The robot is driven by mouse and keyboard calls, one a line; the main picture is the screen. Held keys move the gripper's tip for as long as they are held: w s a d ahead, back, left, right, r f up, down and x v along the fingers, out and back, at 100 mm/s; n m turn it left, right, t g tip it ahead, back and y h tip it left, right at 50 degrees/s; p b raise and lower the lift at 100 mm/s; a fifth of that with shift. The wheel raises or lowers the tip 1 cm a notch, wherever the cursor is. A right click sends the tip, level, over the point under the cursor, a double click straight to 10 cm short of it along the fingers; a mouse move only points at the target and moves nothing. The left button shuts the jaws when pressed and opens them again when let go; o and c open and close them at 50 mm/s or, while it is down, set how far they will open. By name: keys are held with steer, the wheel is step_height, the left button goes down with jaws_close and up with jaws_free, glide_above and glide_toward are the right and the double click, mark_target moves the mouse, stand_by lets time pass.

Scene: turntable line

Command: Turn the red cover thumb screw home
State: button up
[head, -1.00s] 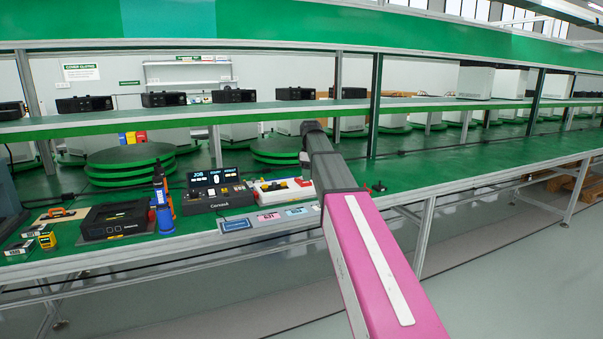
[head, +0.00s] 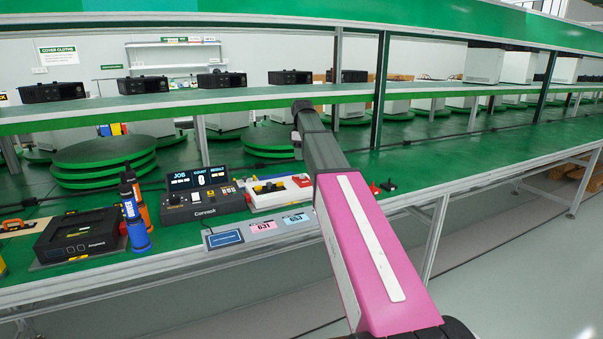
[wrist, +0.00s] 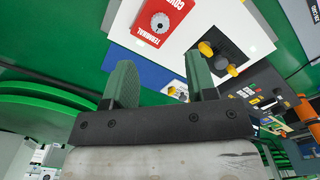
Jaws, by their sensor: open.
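The red terminal cover (wrist: 163,20) lies on a white fixture (wrist: 200,38) at the top of the wrist view. The round grey thumb screw (wrist: 160,22) sits in the cover's face. In the head view the white fixture (head: 283,200) stands on the bench, with the red cover (head: 302,181) at its right end, partly hidden by my arm. My gripper (wrist: 160,80) is open and empty. Its two green-padded fingers are apart, and the cover and screw appear beyond their tips. My arm hides most of the gripper in the head view.
Yellow and black knobs (wrist: 212,56) stand on the fixture beside the cover. A black control console (head: 202,197) is left of the fixture, with blue and orange bottles (head: 134,220) further left. Green turntables (head: 105,160) stand behind. A label strip (head: 262,228) lies in front.

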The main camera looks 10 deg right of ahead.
mark_target(302, 177)
step_height(302, 177, down, 9)
steer(key=shift+r, duration=0.15)
stand_by(0.4)
